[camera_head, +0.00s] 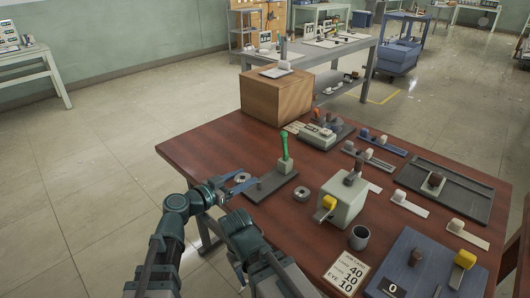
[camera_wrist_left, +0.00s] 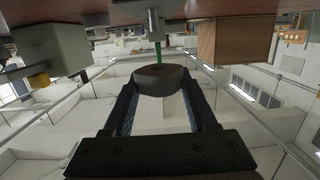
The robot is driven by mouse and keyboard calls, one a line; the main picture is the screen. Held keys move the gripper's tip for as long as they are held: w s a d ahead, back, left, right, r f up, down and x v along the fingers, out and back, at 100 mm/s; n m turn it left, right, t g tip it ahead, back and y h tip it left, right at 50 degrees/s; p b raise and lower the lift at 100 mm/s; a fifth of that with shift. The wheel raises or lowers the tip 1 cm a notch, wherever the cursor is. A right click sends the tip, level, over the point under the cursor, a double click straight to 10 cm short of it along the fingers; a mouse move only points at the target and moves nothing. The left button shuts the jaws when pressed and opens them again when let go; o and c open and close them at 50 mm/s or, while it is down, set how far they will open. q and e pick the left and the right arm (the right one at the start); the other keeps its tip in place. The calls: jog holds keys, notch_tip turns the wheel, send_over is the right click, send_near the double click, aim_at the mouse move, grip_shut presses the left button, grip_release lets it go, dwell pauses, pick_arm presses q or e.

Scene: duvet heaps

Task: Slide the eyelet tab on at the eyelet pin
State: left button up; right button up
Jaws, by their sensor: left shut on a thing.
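My left gripper (camera_head: 238,184) is at the near left edge of the table, shut on a grey ring-shaped eyelet tab (camera_head: 241,177). In the left wrist view the tab (camera_wrist_left: 161,82) sits between the two fingertips (camera_wrist_left: 160,92). A dark flat plate (camera_head: 262,190) lies just right of the gripper, with a grey block (camera_head: 286,166) and an upright green handle (camera_head: 284,145) on it. A small stub on this plate may be the eyelet pin, but it is too small to tell. The tab is apart from the plate. My right gripper is not visible.
A loose grey ring (camera_head: 301,193) lies right of the plate.

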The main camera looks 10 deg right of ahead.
pick_arm(q)
notch_tip(320, 180, up, 3)
jog(key=m+g+p, duration=0.1)
jog(key=p, duration=0.1)
send_over(257, 185)
jog(key=shift+w+d+r+h, duration=0.1)
jog(key=shift+d+r+h, duration=0.1)
jog(key=shift+d+h, duration=0.2)
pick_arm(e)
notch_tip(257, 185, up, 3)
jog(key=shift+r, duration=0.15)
pick_arm(q)
jog(key=shift+f, duration=0.1)
notch_tip(257, 185, down, 6)
jog(key=b, duration=0.6)
jog(key=shift+a, duration=0.1)
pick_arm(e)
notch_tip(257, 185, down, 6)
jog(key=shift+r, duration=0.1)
pick_arm(q)
jog(key=shift+f+b, duration=1.95)
jog(key=shift+b, duration=0.05)
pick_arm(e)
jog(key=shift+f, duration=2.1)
pick_arm(q)
jog(key=o, duration=1.4)
